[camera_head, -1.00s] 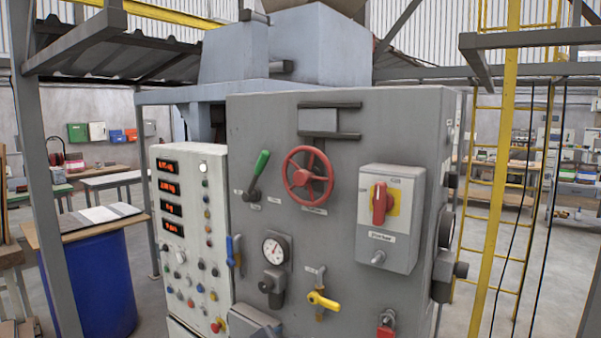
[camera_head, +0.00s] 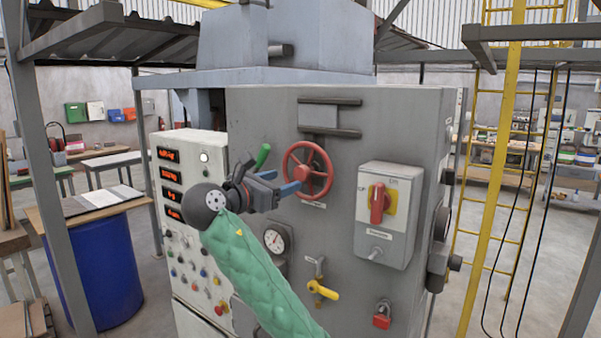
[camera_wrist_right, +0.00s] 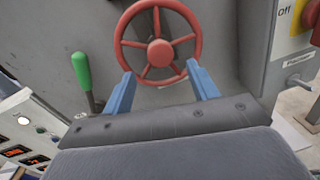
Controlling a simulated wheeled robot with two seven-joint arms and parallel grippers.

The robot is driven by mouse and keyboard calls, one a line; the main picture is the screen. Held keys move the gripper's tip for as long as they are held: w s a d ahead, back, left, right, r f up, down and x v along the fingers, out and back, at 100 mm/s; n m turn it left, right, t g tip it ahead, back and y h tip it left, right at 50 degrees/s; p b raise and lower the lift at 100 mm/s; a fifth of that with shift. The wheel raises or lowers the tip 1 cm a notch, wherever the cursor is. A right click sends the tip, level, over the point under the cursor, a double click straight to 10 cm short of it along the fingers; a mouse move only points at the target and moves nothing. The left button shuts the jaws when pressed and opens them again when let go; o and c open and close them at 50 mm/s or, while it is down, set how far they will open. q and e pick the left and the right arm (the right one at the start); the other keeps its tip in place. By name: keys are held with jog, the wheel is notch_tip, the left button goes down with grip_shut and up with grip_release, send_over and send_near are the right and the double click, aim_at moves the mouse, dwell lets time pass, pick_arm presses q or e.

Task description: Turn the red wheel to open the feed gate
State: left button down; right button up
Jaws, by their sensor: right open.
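The red wheel (camera_head: 308,171) is a spoked handwheel on the front of the grey cabinet. In the right wrist view the wheel (camera_wrist_right: 158,45) stands beyond the fingers, its hub roughly between their lines. My right gripper (camera_head: 283,181) comes from the left in front of the panel, at the wheel's lower left in the head view. Its two blue fingers (camera_wrist_right: 162,88) are apart with nothing between them. The fingertips look close to the lower rim; I cannot tell whether they touch it. My left gripper is not in view.
A green-handled lever (camera_head: 263,155) is just left of the wheel, partly behind my gripper. A switch box with a red knob (camera_head: 378,203) is at the right. A gauge (camera_head: 276,240) and yellow valve handle (camera_head: 322,290) sit below. A blue drum (camera_head: 97,270) stands at left.

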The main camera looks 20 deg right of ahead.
aim_at(298, 176)
jog(key=shift+p+x, duration=0.6)
jog(key=shift+x, duration=0.5)
jog(key=p+x, duration=0.2)
jog(key=x, duration=0.2)
jog(key=shift+w+d+r, duration=0.1)
jog(key=shift+d, duration=0.1)
jog(key=shift+w+d+p, duration=0.35)
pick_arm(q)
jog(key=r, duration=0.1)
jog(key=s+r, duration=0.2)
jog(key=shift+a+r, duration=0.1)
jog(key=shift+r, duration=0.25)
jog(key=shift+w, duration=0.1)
pick_arm(e)
jog(key=c, duration=1.3)
